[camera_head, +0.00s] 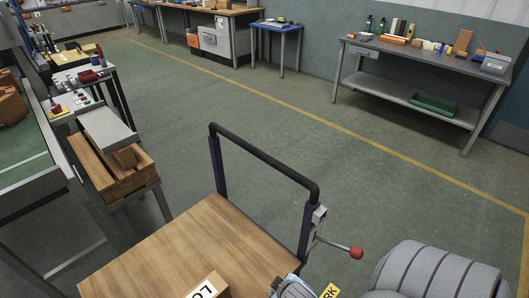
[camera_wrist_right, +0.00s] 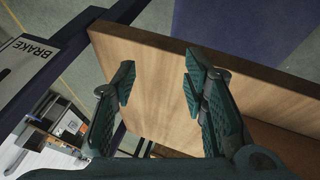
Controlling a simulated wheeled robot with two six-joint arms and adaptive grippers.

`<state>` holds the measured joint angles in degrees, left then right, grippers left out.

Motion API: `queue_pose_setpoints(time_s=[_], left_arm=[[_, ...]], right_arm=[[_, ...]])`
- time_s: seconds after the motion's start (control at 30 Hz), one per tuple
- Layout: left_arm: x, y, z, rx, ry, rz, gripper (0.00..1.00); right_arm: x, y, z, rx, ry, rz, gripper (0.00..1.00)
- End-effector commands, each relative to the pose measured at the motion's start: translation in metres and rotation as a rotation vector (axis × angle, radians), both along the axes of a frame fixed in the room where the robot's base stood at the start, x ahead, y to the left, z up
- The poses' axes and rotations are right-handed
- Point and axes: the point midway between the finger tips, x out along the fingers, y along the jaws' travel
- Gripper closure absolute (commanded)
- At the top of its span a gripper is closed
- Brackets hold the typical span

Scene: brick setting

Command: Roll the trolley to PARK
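The trolley has a wooden deck (camera_head: 205,250) and a black push handle (camera_head: 265,157) on dark posts, at the bottom of the head view. A lever with a red knob (camera_head: 356,252) sticks out from the right post. A yellow label (camera_head: 329,291) ending in "RK" is cut off at the lower edge. In the right wrist view a white BRAKE label (camera_wrist_right: 36,52) is beside a dark post. My right gripper (camera_wrist_right: 157,82) is open, with wood behind its fingers and nothing seen gripped. My left gripper is not in view.
A wooden box (camera_head: 208,288) with cut-off lettering sits on the deck. Left stand benches and a wooden crate (camera_head: 115,175). A grey workbench (camera_head: 425,58) and a blue table (camera_head: 275,27) line the wall. The green floor beyond the handle is clear, crossed by a yellow line (camera_head: 300,113).

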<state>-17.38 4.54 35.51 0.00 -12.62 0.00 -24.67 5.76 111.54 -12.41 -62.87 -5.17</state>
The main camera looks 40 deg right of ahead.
Motion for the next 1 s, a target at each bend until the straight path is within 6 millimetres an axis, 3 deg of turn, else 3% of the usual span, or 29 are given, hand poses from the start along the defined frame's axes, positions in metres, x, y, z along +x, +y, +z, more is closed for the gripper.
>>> queue_pose_setpoints(time_s=[0.03,0.1,0.2,0.3,0.4,0.63,1.0], left_arm=[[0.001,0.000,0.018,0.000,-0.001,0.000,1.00],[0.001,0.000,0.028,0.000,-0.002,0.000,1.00],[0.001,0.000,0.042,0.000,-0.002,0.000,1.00],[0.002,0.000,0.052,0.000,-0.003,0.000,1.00],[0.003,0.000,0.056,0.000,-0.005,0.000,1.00],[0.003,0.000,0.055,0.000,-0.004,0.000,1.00],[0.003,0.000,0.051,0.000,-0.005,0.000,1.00]], right_arm=[[0.035,-0.017,0.042,-0.129,-0.084,0.057,0.60],[0.076,-0.039,0.099,-0.333,-0.187,0.132,0.60],[0.117,-0.060,0.181,-0.605,-0.295,0.206,0.60],[0.140,-0.070,0.247,-0.822,-0.359,0.244,0.60],[0.150,-0.075,0.283,-0.950,-0.382,0.260,0.60],[0.173,-0.093,0.286,-0.987,-0.387,0.264,0.60],[0.233,-0.143,0.273,-0.982,-0.386,0.263,0.60]])
